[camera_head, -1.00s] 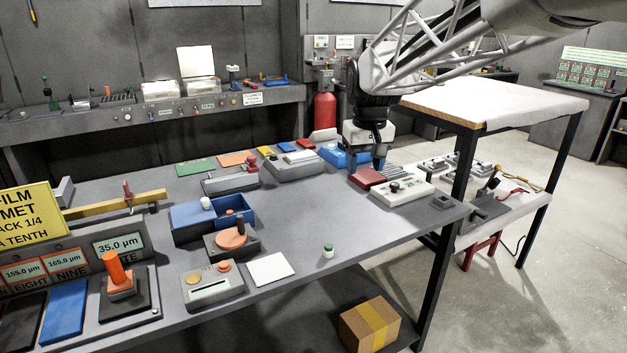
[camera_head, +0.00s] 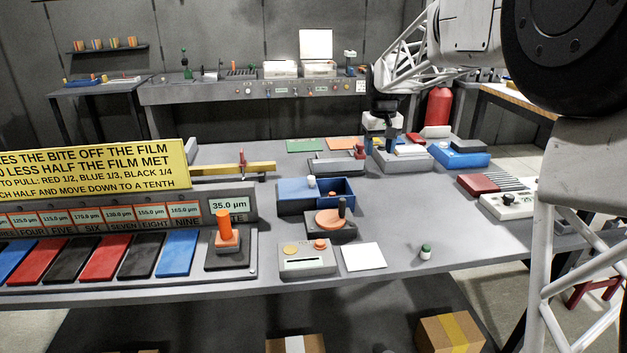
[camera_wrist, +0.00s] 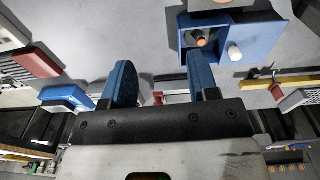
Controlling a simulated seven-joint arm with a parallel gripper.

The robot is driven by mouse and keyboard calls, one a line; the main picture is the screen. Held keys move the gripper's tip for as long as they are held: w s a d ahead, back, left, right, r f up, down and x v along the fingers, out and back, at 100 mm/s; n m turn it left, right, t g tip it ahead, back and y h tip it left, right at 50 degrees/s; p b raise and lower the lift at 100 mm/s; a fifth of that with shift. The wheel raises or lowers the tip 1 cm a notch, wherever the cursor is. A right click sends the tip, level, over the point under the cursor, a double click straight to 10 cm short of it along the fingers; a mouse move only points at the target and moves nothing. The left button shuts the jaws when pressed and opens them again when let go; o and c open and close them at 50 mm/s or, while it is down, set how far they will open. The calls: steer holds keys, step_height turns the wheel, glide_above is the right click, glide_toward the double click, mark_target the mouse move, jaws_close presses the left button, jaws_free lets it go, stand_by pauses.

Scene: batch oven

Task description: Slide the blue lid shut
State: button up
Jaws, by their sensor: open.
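The blue box (camera_head: 344,199) stands mid-table. Its blue lid (camera_head: 292,190) with a white knob (camera_head: 311,182) covers the left part. The right part is uncovered, with a small orange-topped piece (camera_head: 333,195) inside. In the wrist view the box (camera_wrist: 278,42) is at upper right, with the white knob (camera_wrist: 235,53) and orange-topped piece (camera_wrist: 201,41) visible. My gripper (camera_head: 379,150) is open and empty above the table, behind and right of the box. In the wrist view, my gripper's blue fingers (camera_wrist: 160,72) are apart; the right one overlaps the box's edge in the picture.
A grey unit with an orange disc and dark knob (camera_head: 330,219) stands right in front of the box. A grey block with a white top (camera_head: 402,158) is near my gripper. A beam with a red slider (camera_head: 242,165) lies left. Bare table lies right of the box.

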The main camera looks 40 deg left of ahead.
mark_target(311, 176)
steer(key=a+f+n, duration=0.1)
steer(key=a+f, duration=0.2)
steer(key=a, duration=0.4)
steer(key=s+a+f, duration=0.1)
steer(key=a+f, duration=0.2)
steer(key=a, duration=0.5)
steer(key=a+f+n, duration=0.1)
steer(key=a+f, duration=0.2)
steer(key=a, duration=0.4)
steer(key=shift+s+a+f+n, duration=0.2)
steer(key=shift+s+n, duration=0.1)
steer(key=shift+f, duration=0.2)
steer(key=shift+f, duration=3.7)
steer(key=shift+c, duration=0.3)
jaws_close()
